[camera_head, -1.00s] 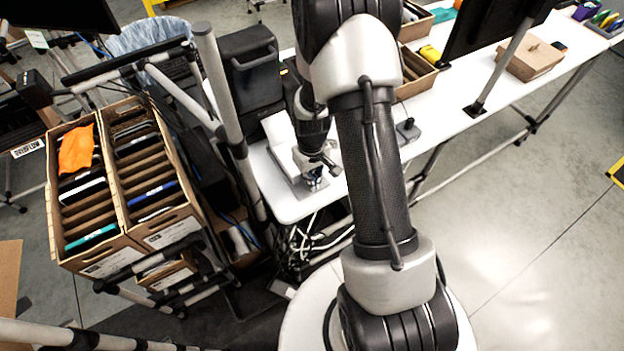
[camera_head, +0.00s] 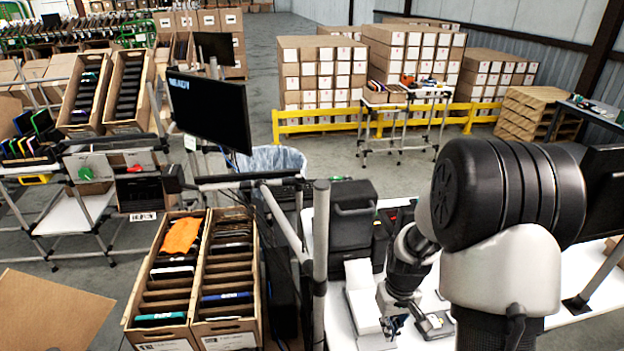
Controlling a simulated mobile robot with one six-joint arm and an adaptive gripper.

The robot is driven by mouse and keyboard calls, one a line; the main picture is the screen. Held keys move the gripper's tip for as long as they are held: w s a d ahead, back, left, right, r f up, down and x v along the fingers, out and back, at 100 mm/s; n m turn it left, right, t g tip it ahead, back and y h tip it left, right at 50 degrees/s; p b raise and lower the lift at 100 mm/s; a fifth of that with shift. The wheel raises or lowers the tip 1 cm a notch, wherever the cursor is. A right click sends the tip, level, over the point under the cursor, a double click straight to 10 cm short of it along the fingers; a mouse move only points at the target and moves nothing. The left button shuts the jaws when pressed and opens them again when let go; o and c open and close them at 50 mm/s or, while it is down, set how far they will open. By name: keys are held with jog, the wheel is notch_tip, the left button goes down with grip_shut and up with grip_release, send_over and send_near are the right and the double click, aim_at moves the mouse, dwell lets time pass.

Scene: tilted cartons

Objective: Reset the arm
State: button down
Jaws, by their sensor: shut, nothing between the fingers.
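My arm (camera_head: 505,270) fills the lower right of the head view, with its big black joint at the top and a pale grey link below. The wrist hangs down to the left of it. My gripper (camera_head: 393,325) is small and partly hidden at the bottom of the wrist. It looks shut, with nothing held, and is low over the white table (camera_head: 565,285), near white boxes. Whether it touches anything there cannot be told.
Two tilted cartons with dividers, the left (camera_head: 163,290) holding an orange cloth (camera_head: 181,235), stand left of a grey post (camera_head: 321,260). A black monitor (camera_head: 208,105) and a black bin (camera_head: 352,215) are behind. A yellow rail (camera_head: 320,122) and stacked cartons stand farther back.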

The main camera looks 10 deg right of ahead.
jog(key=s+a+r+t+b, duration=0.1)
jog(key=s+a+r, duration=0.2)
jog(key=r, duration=0.4)
jog(key=s+a+r+t+b, duration=0.1)
jog(key=s+a+r, duration=0.1)
jog(key=s+r, duration=0.3)
jog(key=s+a+r+t, duration=0.1)
jog(key=s+a+r, duration=0.15)
jog(key=r, duration=0.55)
jog(key=s+a+r+t+b, duration=0.1)
jog(key=s+a+r, duration=0.1)
jog(key=s, duration=0.6)
jog(key=shift+a+r+t, duration=0.25)
jog(key=shift+r+t, duration=0.05)
jog(key=shift+s+m, duration=0.1)
jog(key=shift+m, duration=0.2)
